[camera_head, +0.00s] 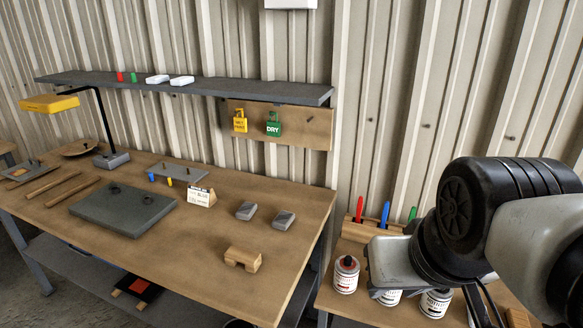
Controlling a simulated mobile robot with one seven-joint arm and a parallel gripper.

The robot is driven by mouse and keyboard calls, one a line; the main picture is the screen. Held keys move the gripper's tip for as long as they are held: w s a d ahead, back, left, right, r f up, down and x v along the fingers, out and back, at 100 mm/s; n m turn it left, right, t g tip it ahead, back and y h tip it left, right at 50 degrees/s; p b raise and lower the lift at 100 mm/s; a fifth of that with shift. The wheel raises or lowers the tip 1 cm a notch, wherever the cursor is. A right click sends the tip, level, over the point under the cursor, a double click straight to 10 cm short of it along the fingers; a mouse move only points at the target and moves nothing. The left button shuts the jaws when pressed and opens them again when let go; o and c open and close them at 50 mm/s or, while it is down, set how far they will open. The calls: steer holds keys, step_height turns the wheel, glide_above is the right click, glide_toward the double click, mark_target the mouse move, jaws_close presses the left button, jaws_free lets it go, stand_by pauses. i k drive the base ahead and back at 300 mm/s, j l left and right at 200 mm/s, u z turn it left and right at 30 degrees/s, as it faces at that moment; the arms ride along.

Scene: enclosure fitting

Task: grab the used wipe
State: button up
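I cannot pick out a used wipe for certain in the head view. Two white folded-looking pieces (169,80) lie on the dark wall shelf, too small to tell what they are. My arm fills the right side. My gripper (392,294) hangs at its end, above the side bench with the cans. Its fingers are mostly hidden or too small to read, so I cannot tell whether it is open or shut or whether it holds anything.
The wooden workbench (215,275) bears a grey plate (122,217), two grey blocks (265,215), a wooden block (242,259), a small sign (201,197) and a yellow lamp (50,103). Labelled cans (346,275) and coloured markers (384,213) crowd the right bench. The workbench's front right is mostly clear.

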mark_target(282, 221)
steer(key=i+j+z, duration=0.25)
steer(key=j, duration=0.5)
steer(key=i+j+z, duration=0.2)
steer(key=j, duration=0.55)
steer(key=j+z, duration=0.25)
steer(key=j, duration=0.5)
